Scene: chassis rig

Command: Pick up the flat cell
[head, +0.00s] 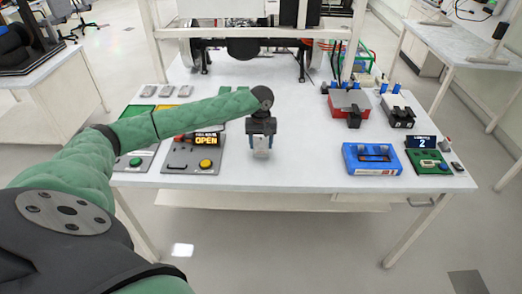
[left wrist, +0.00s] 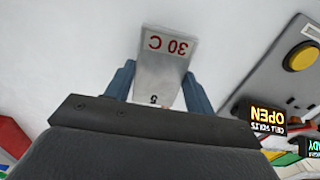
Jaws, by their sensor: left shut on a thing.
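The flat cell (head: 261,153) is a small silvery-grey block between the fingertips of my left gripper (head: 261,143). In the left wrist view the cell (left wrist: 162,62) shows red "30 C" lettering, upside down or mirrored in part, and a small dark mark near the jaws. The blue fingers of my left gripper (left wrist: 157,85) are shut on its two sides. Whether the cell touches the table top is hard to tell. My right gripper is not in view.
A grey panel (head: 178,158) with a yellow button and an "OPEN" display stands left of the gripper. Several grey flat pieces (head: 166,91) lie behind it. A blue case (head: 372,159) and a green board (head: 428,161) stand at the right. Table space between is clear.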

